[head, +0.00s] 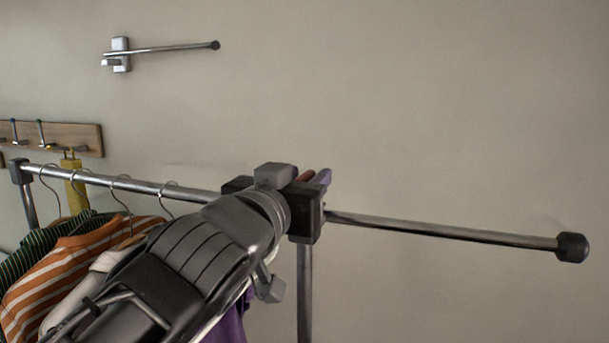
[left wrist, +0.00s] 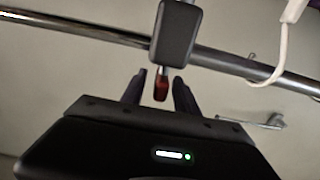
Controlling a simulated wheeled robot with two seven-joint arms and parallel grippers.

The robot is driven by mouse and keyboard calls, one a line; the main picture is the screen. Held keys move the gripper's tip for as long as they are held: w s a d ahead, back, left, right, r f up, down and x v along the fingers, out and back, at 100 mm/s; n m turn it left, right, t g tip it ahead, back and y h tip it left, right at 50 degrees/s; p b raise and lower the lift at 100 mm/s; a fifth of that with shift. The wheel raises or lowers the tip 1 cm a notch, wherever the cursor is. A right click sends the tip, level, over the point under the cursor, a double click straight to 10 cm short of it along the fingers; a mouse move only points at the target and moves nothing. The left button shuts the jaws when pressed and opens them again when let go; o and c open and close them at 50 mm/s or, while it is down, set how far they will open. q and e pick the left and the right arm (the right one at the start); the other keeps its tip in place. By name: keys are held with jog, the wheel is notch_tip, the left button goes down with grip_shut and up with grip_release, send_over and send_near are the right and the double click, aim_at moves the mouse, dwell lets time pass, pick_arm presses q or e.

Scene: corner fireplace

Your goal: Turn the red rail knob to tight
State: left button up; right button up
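The red rail knob (left wrist: 161,84) shows in the left wrist view on a short metal stem below the dark joint block (left wrist: 174,32) of the clothes rail. My left gripper (left wrist: 160,92) has its two dark fingers on either side of the knob, with a visible gap on each side. In the head view, my left wrist hides most of the area behind the joint block (head: 305,225). A reddish-brown bit, likely the knob (head: 305,175), and a purplish finger of my left gripper (head: 322,177) show above the block. My right gripper is in neither view.
The metal rail (head: 440,228) runs right to a black end cap (head: 572,247). Striped and other clothes (head: 60,265) hang at the left, close to my arm. A wall-mounted arm (head: 165,48) and a wooden hook board (head: 60,138) are on the wall. The wall at right is clear.

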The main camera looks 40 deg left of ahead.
pick_arm(q)
jog(key=shift+c, duration=0.2)
grip_shut()
